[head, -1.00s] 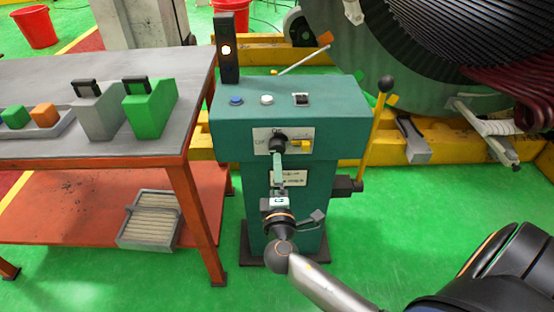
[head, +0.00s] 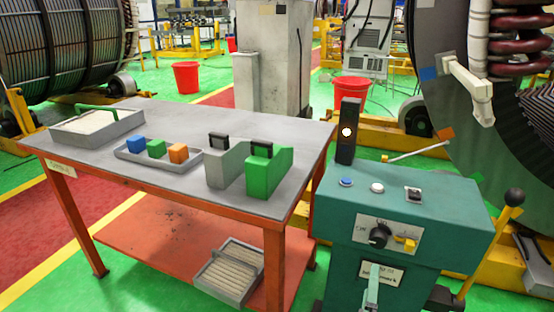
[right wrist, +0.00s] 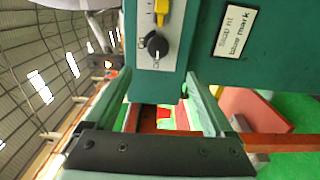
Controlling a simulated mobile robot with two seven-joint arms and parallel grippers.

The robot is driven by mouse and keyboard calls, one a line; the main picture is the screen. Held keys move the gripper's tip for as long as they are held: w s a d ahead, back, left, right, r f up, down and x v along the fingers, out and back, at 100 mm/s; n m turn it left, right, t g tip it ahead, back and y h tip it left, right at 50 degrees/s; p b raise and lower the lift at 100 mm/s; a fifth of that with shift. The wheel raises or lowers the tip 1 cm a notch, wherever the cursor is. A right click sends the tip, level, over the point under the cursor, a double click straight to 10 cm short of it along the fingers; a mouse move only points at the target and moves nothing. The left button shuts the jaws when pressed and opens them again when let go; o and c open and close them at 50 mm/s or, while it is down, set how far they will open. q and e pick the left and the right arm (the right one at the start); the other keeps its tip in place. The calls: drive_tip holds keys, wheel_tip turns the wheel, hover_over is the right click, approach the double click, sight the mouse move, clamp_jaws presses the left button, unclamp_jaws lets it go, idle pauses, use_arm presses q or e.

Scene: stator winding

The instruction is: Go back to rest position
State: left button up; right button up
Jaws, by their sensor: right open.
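My right gripper (head: 372,278) shows at the bottom edge of the head view, in front of the teal control box (head: 440,206). Its fingers sit just below the black rotary knob (head: 379,236) in the picture. In the right wrist view the gripper (right wrist: 159,88) is open, its two green fingers apart with nothing between them. The knob (right wrist: 157,45) shows beyond the fingertips and apart from them. My left gripper is in neither view.
A grey-topped table (head: 100,166) stands to the left, bearing a tray of coloured blocks (head: 128,155), a grey holder (head: 226,165) and a green one (head: 266,172). A yellow lever (head: 490,235) rises at the box's right side. A large stator (head: 450,120) stands behind.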

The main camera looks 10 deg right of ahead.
drive_tip(key=s+a+f+m+g+y, duration=0.3)
drive_tip(key=s+a+f+m+y, duration=0.25)
drive_tip(key=s+f, duration=0.2)
drive_tip(key=s+a+f+m+g+y, duration=0.3)
drive_tip(key=s+a+f+m+y, duration=0.1)
drive_tip(key=s+a+f+y, duration=0.4)
use_arm(q)
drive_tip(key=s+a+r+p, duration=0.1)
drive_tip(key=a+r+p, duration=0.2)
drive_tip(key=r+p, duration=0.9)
drive_tip(key=p, duration=0.4)
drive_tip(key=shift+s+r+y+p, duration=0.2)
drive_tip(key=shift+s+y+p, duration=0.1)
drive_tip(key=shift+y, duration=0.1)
use_arm(e)
drive_tip(key=d+r+h, duration=0.2)
drive_tip(key=d+r, duration=0.1)
drive_tip(key=r, duration=0.8)
drive_tip(key=shift+d, duration=0.25)
